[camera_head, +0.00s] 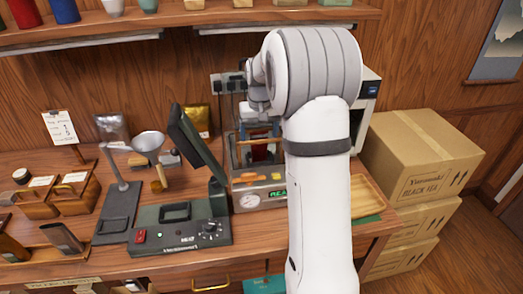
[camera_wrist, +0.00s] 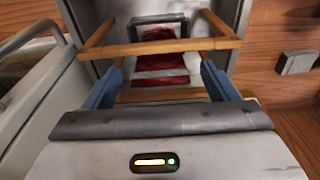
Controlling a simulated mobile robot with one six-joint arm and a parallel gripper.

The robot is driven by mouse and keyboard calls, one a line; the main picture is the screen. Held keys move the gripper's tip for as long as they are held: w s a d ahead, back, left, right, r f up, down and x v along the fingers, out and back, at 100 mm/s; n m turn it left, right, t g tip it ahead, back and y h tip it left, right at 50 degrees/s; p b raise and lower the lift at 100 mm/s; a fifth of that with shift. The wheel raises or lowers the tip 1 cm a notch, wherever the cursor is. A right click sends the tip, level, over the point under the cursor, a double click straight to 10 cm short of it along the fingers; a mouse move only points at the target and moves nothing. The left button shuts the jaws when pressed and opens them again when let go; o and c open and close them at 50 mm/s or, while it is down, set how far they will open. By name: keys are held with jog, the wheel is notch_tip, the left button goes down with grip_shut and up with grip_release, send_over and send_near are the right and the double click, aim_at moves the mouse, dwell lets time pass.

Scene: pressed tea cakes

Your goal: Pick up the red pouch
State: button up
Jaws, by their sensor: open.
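The red pouch (camera_wrist: 160,81) stands inside a machine, seen in the wrist view behind wooden bars. It is dark red with a pale band across it. In the head view a small dark red part of it (camera_head: 261,152) shows; my arm hides much of that area. My gripper (camera_wrist: 162,70) has two blue fingers spread apart, one on each side of the pouch in the picture. I see no contact between fingers and pouch. In the head view my gripper (camera_head: 258,130) is mostly hidden by my wrist.
The wooden frame (camera_wrist: 160,47) crosses close around my fingers. The machine (camera_head: 243,184) has a dial and green display. Left of it stands a dark heat sealer (camera_head: 180,236) with a raised arm. A wooden tray (camera_head: 368,197) and cardboard boxes (camera_head: 420,155) are at right; a shelf (camera_head: 180,19) runs above.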

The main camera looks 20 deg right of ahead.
aim_at(259, 147)
notch_tip(259, 147, down, 2)
jog(key=shift+w+f, duration=0.15)
jog(key=c, duration=1.4)
